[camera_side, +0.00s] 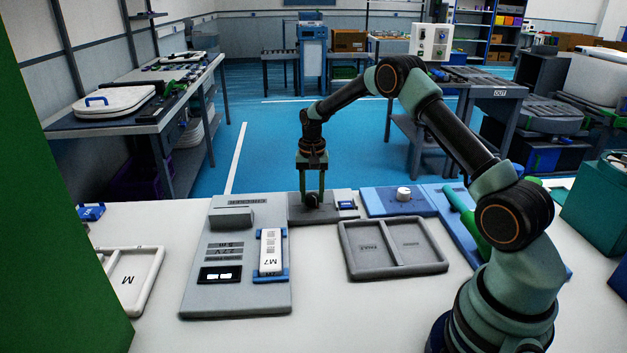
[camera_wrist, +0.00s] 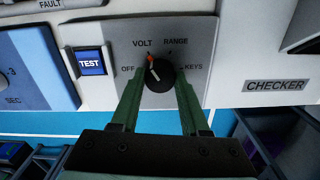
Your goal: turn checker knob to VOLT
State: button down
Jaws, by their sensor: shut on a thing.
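The checker knob (camera_wrist: 159,76) is black and round, on a grey plate (camera_wrist: 190,40) marked OFF, VOLT, RANGE and KEYS. Its orange-red pointer mark points up and slightly left, about toward the VOLT mark. My gripper (camera_wrist: 157,88) has its two green fingers on either side of the knob and is shut on it. In the side view my gripper (camera_side: 312,196) points straight down at the knob (camera_side: 312,202), which the fingers partly hide. A blue TEST button (camera_wrist: 90,63) sits left of the knob plate in the wrist view.
The checker board (camera_side: 235,295) holds a white M7 block (camera_side: 271,251) and a lit display (camera_side: 220,274). A grey two-compartment tray (camera_side: 350,262) stands empty in front. A blue panel with a white knob (camera_side: 403,193) lies to the right, and a white M tray (camera_side: 150,290) at left.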

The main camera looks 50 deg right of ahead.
aim_at(312, 195)
jog(key=shift+r+m, duration=0.1)
jog(key=shift+m, duration=0.2)
jog(key=shift+c, duration=2)
grip_release()
notch_tip(312, 195, up, 12)
